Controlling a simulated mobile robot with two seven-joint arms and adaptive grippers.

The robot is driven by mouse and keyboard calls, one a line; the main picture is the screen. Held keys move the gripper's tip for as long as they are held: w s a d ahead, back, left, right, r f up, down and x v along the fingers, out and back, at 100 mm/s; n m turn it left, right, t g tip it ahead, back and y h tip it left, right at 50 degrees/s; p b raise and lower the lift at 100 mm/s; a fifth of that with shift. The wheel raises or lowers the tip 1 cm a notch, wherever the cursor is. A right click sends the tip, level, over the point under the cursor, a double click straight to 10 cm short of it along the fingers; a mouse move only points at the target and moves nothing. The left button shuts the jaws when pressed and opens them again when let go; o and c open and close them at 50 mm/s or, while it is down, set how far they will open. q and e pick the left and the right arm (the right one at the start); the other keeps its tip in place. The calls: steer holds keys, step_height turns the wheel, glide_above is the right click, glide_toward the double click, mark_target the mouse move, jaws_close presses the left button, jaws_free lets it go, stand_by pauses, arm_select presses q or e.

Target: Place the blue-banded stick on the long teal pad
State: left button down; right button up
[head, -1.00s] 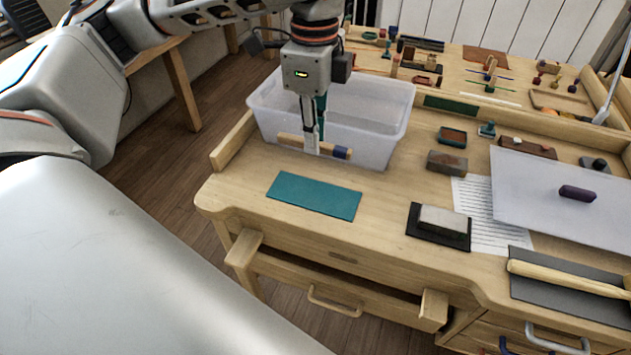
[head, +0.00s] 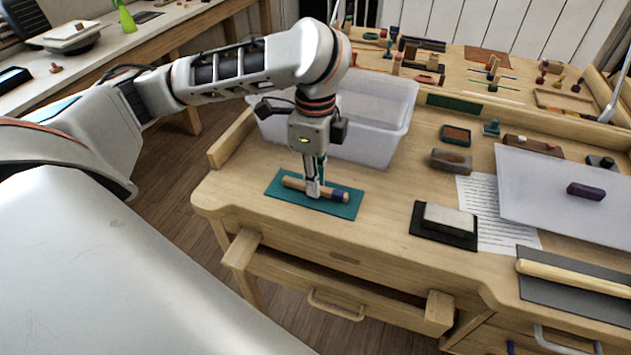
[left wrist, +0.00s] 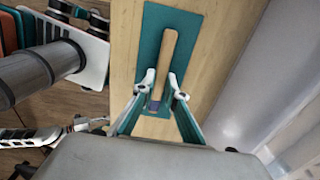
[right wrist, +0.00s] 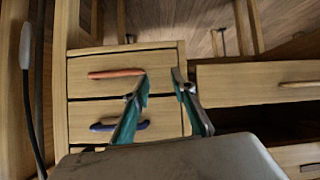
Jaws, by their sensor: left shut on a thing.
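The blue-banded stick (head: 330,192) is a short wooden rod with a dark blue band near its right end in the head view. It lies along the long teal pad (head: 283,200), at or just above its surface; I cannot tell if it touches. My left gripper (head: 313,192) is shut on the stick from above. In the left wrist view the stick (left wrist: 165,65) runs lengthwise over the teal pad (left wrist: 190,22), between the fingertips (left wrist: 161,92). My right gripper (right wrist: 160,82) is open and empty, in front of drawer fronts in the right wrist view.
A translucent bin (head: 375,120) stands behind the pad. A black pad with a grey block (head: 447,218) lies to the right, near printed paper (head: 480,205) and a pale sheet (head: 550,190). An open drawer (head: 310,275) juts out below. Bare wood lies between pad and block.

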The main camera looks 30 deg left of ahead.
steer(key=shift+d+r, duration=0.1)
steer(key=shift+r, duration=0.2)
arm_select(q)
steer(key=c, duration=2)
jaws_free()
steer(key=shift+f, duration=0.1)
steer(key=shift+c, duration=0.2)
arm_select(e)
steer(key=shift+s+d+f, duration=0.15)
steer(key=shift+f, duration=0.35)
